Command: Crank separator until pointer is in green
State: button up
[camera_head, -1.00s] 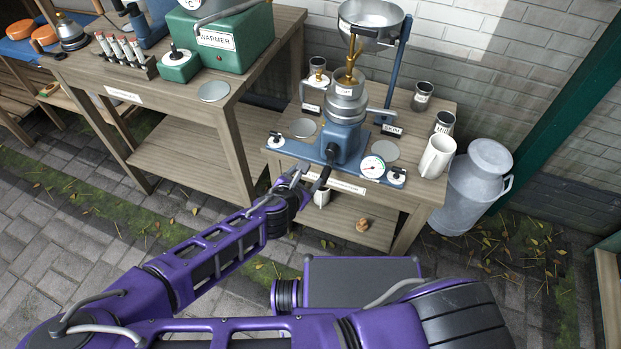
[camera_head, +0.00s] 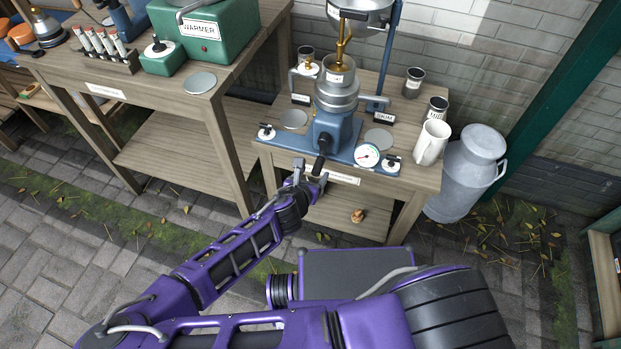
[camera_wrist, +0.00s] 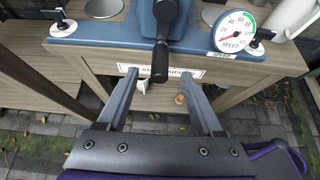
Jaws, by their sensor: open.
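The separator (camera_head: 332,122) stands on a blue base on the right-hand wooden bench, with a metal bowl on top. Its crank handle (camera_wrist: 159,62) is black and hangs down at the front. The speed gauge (camera_wrist: 236,32) is a white dial with a green arc at its upper right; its red needle points to the low, left side of the scale, outside the green. My gripper (camera_wrist: 160,98) is open. Its two fingers stand on either side of the crank handle's lower end, with gaps to both sides. In the head view my gripper (camera_head: 309,174) is just below the handle.
A white jug (camera_head: 431,143) and dark cups stand on the bench's right side. A milk can (camera_head: 467,172) is on the floor beside it. A green warmer (camera_head: 206,35) stands on the left bench. Small knobs sit at both ends of the separator's base.

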aim_at(315, 171)
jog(key=shift+b+x, duration=1.1)
jog(key=shift+x, duration=1.1)
jog(key=shift+w+f, duration=0.2)
jog(key=shift+w, duration=0.1)
grip_shut()
